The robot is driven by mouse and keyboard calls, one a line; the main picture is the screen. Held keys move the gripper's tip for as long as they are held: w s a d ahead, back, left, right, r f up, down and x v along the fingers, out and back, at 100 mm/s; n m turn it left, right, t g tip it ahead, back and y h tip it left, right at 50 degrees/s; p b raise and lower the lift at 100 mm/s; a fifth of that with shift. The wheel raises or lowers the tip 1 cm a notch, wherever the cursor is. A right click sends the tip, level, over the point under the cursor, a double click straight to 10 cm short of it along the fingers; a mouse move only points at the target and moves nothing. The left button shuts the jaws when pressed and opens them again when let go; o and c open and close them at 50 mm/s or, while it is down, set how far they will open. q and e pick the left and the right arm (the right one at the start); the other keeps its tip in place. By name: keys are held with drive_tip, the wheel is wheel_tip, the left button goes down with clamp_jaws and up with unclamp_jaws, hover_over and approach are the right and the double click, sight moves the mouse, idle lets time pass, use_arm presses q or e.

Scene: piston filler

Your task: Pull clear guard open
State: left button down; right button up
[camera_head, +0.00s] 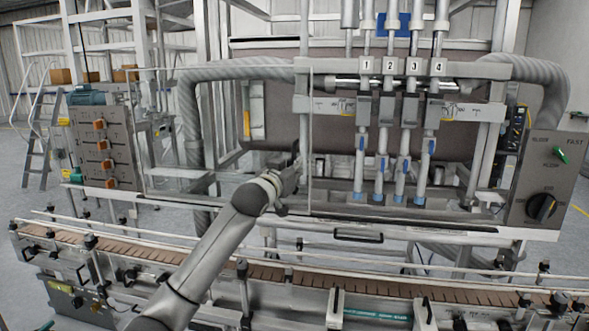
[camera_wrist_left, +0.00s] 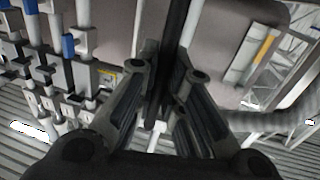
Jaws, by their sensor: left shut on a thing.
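The clear guard (camera_head: 310,140) is hard to make out; a thin pale upright edge of it shows left of the numbered filling nozzles. My left gripper (camera_head: 290,172) is at this edge, at about the middle of the machine front. In the left wrist view the two fingers of my left gripper (camera_wrist_left: 166,85) stand on either side of a dark upright bar (camera_wrist_left: 175,40), shut on it. The bar seems to be the guard's edge or handle; the exact contact is partly hidden. My right gripper is not in view.
A conveyor (camera_head: 270,272) with rails runs across the front, below my left arm. A control box with a black dial (camera_head: 541,207) is at the right, and a panel with orange knobs (camera_head: 103,146) at the left. Numbered nozzles (camera_head: 398,180) hang behind the guard area.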

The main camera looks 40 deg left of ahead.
use_arm(q)
drive_tip(key=c, duration=1.5)
unclamp_jaws()
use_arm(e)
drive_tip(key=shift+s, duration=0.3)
use_arm(q)
drive_tip(key=v, duration=1.2)
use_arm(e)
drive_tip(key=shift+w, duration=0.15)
